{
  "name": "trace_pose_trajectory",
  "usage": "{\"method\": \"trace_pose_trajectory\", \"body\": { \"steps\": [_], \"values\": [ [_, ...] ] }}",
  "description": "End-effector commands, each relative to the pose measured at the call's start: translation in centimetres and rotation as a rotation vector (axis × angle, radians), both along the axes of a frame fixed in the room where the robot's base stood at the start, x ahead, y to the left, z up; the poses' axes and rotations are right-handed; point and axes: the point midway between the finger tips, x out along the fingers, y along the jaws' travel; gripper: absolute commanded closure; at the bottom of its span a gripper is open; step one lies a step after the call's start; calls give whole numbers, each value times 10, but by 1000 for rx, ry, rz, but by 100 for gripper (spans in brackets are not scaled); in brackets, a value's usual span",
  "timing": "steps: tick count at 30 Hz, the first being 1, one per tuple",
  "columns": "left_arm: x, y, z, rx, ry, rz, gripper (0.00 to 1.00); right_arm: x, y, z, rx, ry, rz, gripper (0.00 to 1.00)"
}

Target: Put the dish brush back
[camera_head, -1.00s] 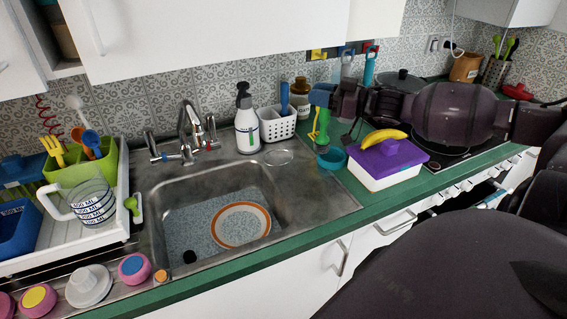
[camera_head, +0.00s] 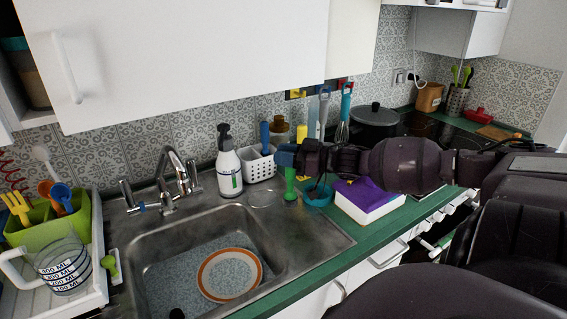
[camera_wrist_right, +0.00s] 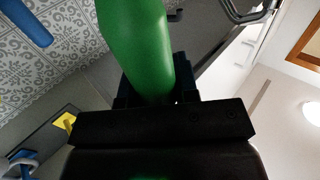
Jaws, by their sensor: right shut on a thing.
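My right gripper (camera_head: 286,158) is shut on a green handle, which I take to be the dish brush (camera_head: 290,184). It hangs below the fingers, roughly upright, in front of the white perforated caddy (camera_head: 259,168) and apart from it as far as I can tell. In the right wrist view the green handle (camera_wrist_right: 140,45) runs up between the dark fingers. Its bristles cannot be made out. The caddy stands behind the sink and has a blue-handled tool (camera_head: 265,136) in it. My left gripper is not in view.
The sink (camera_head: 180,280) holds an orange-rimmed plate (camera_head: 230,274).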

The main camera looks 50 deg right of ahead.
Motion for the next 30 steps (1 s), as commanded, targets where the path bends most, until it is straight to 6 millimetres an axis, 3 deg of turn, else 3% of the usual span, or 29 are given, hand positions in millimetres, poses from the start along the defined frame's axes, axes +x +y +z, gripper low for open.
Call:
{"method": "trace_pose_trajectory", "body": {
  "steps": [8,19,20,24,30],
  "values": [
    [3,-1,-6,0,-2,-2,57,0,0,-32,1,0,-1,99],
    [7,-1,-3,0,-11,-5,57,0,0,-35,0,0,0,99],
    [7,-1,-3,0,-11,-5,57,0,0,-36,0,0,0,70],
    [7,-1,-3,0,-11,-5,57,0,0,-35,-1,0,0,49],
    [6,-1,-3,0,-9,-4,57,0,0,-35,-1,0,0,46]
  ]
}}
